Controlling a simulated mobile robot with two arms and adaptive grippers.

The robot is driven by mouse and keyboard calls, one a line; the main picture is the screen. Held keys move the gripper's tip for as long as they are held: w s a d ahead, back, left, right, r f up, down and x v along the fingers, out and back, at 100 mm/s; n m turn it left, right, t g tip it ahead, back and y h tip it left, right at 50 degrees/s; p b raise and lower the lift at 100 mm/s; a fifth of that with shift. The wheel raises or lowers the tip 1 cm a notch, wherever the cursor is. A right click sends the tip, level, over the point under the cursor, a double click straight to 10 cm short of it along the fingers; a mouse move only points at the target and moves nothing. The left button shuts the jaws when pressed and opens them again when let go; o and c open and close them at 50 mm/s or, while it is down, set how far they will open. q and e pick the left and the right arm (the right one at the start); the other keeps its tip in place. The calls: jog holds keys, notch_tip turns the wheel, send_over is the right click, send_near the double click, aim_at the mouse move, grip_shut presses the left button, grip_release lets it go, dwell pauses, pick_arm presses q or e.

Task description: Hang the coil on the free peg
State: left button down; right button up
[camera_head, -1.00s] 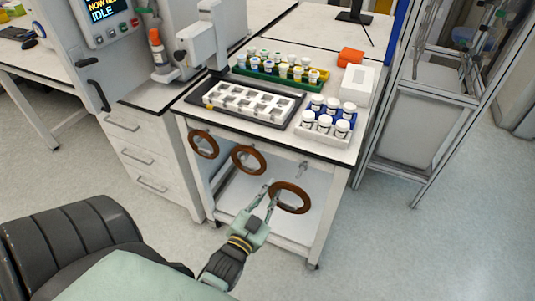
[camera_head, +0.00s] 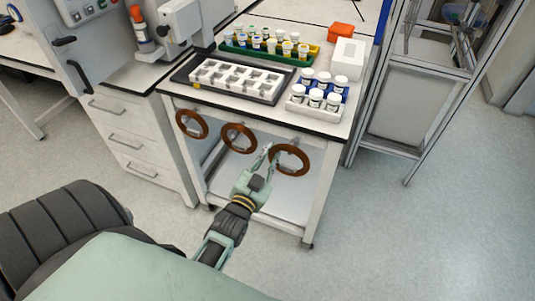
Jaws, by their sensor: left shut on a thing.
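The held coil (camera_head: 304,155) is a brown ring in front of the cabinet's open front, at the right of two similar coils. My left gripper (camera_head: 269,155) is shut on the left side of its rim. The left coil (camera_head: 178,123) and the middle coil (camera_head: 223,136) hang below the worktop edge. The free peg is not clearly visible; the held coil's top is about where it shows in the earlier frame. I cannot tell whether the coil touches the peg. My right gripper is not in view.
The worktop (camera_head: 335,128) above carries a white vial rack (camera_head: 320,112), a green vial tray (camera_head: 310,60), a dark tray with a white block (camera_head: 238,82), a white box (camera_head: 349,59) and an orange box (camera_head: 342,32). A metal frame (camera_head: 365,125) stands at right. Floor in front is clear.

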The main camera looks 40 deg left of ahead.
aim_at(271, 157)
pick_arm(q)
jog(key=shift+b+x, duration=0.45)
jog(key=shift+x, duration=0.65)
jog(key=shift+w+a+f, duration=0.1)
jog(key=shift+w+f, duration=0.3)
jog(key=shift+w, duration=0.05)
jog(key=shift+f, duration=0.1)
jog(key=c, duration=1.6)
grip_release()
jog(key=shift+f, duration=0.1)
